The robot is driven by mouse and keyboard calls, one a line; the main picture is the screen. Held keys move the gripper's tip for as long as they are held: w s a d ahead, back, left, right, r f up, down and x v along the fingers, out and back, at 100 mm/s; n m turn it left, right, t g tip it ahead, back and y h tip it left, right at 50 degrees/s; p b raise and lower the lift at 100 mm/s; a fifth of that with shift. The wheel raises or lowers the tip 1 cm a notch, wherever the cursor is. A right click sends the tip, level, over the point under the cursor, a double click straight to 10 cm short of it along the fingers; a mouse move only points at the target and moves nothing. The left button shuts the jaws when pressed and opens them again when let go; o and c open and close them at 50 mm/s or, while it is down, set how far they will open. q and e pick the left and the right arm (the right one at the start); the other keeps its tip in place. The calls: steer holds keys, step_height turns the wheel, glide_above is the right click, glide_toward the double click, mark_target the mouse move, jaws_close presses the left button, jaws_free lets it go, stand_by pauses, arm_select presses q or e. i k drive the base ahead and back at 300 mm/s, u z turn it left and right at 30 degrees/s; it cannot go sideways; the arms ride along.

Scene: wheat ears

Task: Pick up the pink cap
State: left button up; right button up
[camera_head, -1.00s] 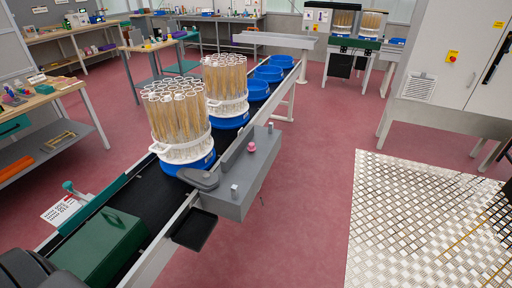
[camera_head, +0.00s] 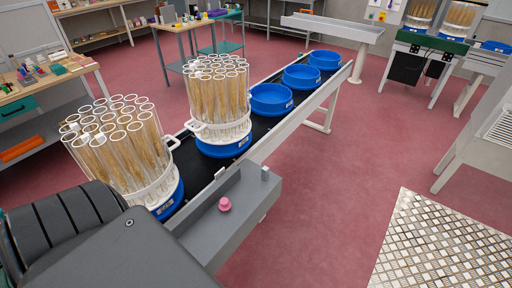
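The pink cap (camera_head: 225,204) sits upright on the grey ledge (camera_head: 203,229) along the near side of the conveyor, right of the nearer rack of tubes. No gripper fingers show in the view. A dark grey part of my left arm (camera_head: 70,240) fills the lower left and hides the near end of the conveyor and part of the ledge. My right arm does not show.
Two white racks of wheat-filled tubes, a nearer one (camera_head: 121,147) and a farther one (camera_head: 218,98), stand in blue bases on the black conveyor. Empty blue tubs (camera_head: 271,100) follow behind. A small grey block (camera_head: 265,173) is on the ledge's far end.

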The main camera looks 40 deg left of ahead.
mark_target(225, 205)
steer(key=i, duration=2.5)
steer(key=u, duration=3.8)
